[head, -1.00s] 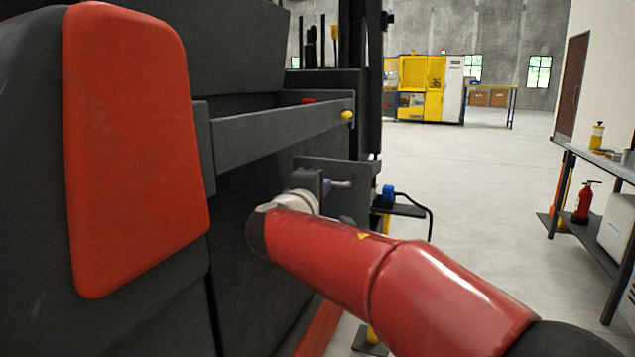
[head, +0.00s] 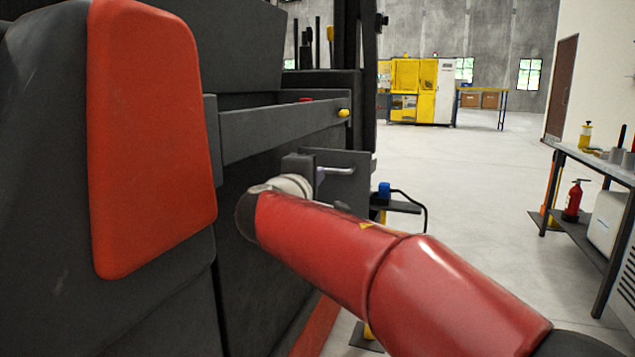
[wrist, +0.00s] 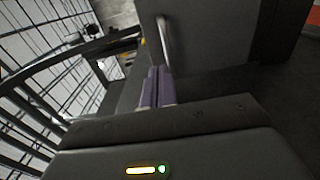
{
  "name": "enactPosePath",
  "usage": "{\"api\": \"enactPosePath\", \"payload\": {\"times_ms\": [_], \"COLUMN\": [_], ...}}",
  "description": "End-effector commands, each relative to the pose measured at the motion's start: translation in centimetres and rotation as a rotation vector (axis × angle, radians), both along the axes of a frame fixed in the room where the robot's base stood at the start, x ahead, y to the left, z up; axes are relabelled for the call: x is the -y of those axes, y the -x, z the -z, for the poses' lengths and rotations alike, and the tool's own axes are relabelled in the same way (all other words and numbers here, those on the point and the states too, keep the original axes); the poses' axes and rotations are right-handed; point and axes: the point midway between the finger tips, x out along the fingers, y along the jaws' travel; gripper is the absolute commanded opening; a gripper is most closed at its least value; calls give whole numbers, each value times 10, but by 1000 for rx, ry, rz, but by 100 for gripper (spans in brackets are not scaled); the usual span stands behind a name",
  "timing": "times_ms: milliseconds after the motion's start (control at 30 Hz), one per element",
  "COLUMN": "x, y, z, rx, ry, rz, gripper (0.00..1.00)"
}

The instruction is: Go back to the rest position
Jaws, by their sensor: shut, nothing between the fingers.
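My gripper shows in the wrist view (wrist: 157,88) with its two purple-grey fingers side by side, shut and empty. In the head view my red arm hides most of it. A bent silver metal tube (wrist: 163,42) shows just beyond the fingertips in the wrist view. In the head view the tube (head: 340,170) sticks out from a dark plate (head: 353,188) on the machine's side. I cannot tell whether the fingertips touch the tube.
A large dark machine (head: 255,210) with a red panel (head: 152,140) stands close on the left. A bench (head: 598,163) and a fire extinguisher (head: 573,200) are at the right. A blue item (head: 384,188) sits on a small stand. Open floor (head: 470,170) lies between.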

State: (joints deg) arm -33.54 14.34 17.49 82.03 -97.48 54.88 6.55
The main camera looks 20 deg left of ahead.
Motion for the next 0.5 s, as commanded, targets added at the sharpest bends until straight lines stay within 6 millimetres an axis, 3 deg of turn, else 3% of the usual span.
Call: {"api": "enactPosePath", "payload": {"times_ms": [300,500], "x": [-3,-2], "y": [61,78], "z": [-8,-10], "rx": [0,-3], "ry": [0,0], "rz": [1,6], "gripper": [0,0]}}
